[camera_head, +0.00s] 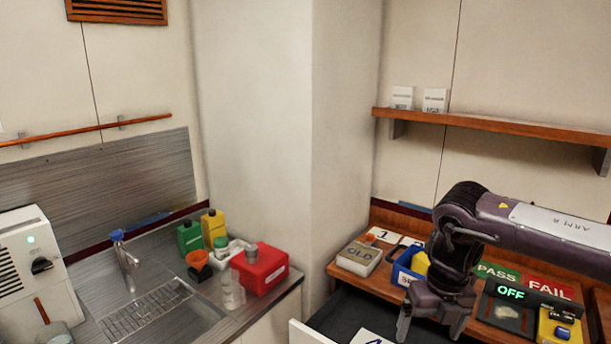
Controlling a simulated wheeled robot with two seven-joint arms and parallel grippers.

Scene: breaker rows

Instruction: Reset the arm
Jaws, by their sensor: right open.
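My right arm (556,228), dark purple-grey with a white "ARM R" label, comes in from the right edge. It bends down over the wooden desk. My left gripper is not in view.
Around the right gripper are a box marked "OLD" (358,259), a green PASS pad (497,273), a red FAIL pad (550,288), a black "OFF" display (510,293) and a yellow device (558,328). A wooden shelf (500,124) is above. A sink counter (165,262) with bottles stands left.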

